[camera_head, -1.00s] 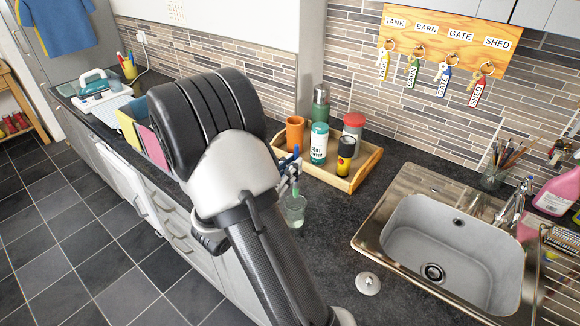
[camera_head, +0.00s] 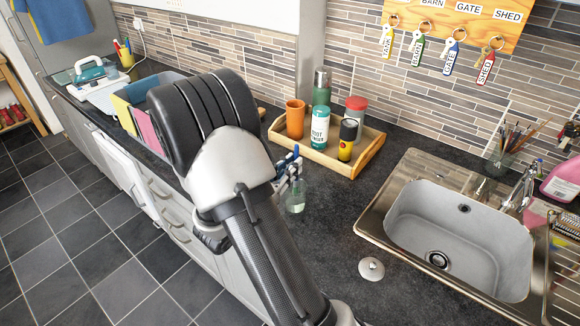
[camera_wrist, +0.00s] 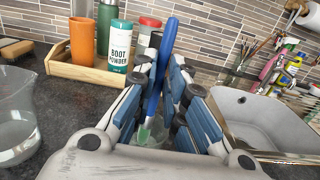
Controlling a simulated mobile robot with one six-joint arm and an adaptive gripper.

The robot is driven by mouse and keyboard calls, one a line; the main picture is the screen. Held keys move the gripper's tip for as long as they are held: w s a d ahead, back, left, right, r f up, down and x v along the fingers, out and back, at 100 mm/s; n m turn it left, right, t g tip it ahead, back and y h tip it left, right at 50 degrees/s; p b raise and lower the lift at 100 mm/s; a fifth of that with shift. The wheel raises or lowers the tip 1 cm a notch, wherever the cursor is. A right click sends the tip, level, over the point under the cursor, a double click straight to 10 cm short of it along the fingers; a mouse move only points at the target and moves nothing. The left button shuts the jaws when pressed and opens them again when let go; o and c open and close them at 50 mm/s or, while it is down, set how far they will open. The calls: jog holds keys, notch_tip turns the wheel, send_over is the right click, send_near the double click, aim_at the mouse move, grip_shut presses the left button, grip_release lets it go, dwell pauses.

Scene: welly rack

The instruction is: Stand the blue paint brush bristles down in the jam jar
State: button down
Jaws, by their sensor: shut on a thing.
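The blue paint brush (camera_wrist: 157,80) stands nearly upright, slightly tilted, between my gripper's fingers (camera_wrist: 160,105) in the wrist view. My gripper is shut on it. In the head view my gripper (camera_head: 290,172) is just above the clear glass jar (camera_head: 296,201), its lower part overlapping the jar's top in the picture. The jar stands on the dark worktop and looks greenish inside.
A wooden tray (camera_head: 318,167) with an orange cup, bottles and tins stands behind the jar. A glass jug (camera_wrist: 15,120) with clear liquid is at left in the wrist view. Worktop between is clear.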

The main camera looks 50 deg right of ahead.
jog(key=c, duration=1.6)
grip_release()
jog(key=shift+o, duration=0.2)
jog(key=s+a, duration=0.1)
jog(key=a, duration=1.1)
